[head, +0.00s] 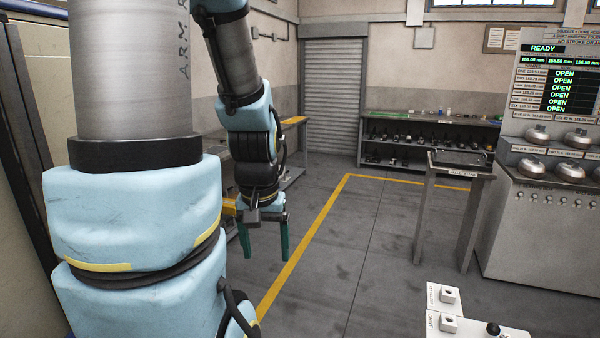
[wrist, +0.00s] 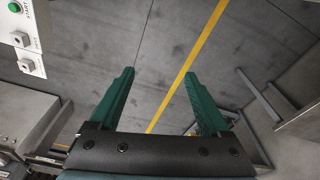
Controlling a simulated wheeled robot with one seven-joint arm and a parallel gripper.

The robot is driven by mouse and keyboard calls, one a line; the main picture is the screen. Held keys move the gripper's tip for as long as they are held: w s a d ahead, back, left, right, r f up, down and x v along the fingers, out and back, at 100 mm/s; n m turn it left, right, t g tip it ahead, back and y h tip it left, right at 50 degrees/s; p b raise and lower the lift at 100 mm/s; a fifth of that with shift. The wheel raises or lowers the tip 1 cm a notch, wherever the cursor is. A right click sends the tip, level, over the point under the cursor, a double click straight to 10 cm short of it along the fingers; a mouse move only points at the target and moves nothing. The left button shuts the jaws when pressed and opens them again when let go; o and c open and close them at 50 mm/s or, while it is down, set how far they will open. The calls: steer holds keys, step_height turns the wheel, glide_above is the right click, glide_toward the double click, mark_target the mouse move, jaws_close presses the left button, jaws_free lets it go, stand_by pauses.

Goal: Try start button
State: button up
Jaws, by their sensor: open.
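A round green button (wrist: 14,7) sits on a pale panel (wrist: 12,32) at the top left corner of the wrist view. Small lettering beside the button is too small to read surely. The panel also shows at the bottom right of the head view (head: 461,334), where no green button is visible. My gripper (head: 264,245) hangs with its two green fingers apart and empty, left of the panel and above the floor. In the wrist view my gripper (wrist: 159,75) has bare floor and the yellow line between its fingers.
The panel carries two small square boxes (head: 449,295) and a black knob (head: 493,328). A grey machine (head: 545,230) with a screen reading READY stands at the right, beside a narrow stand (head: 460,165). Shelves (head: 430,120) stand at the back. The floor between is clear.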

jaws_close()
stand_by(0.4)
stand_by(0.9)
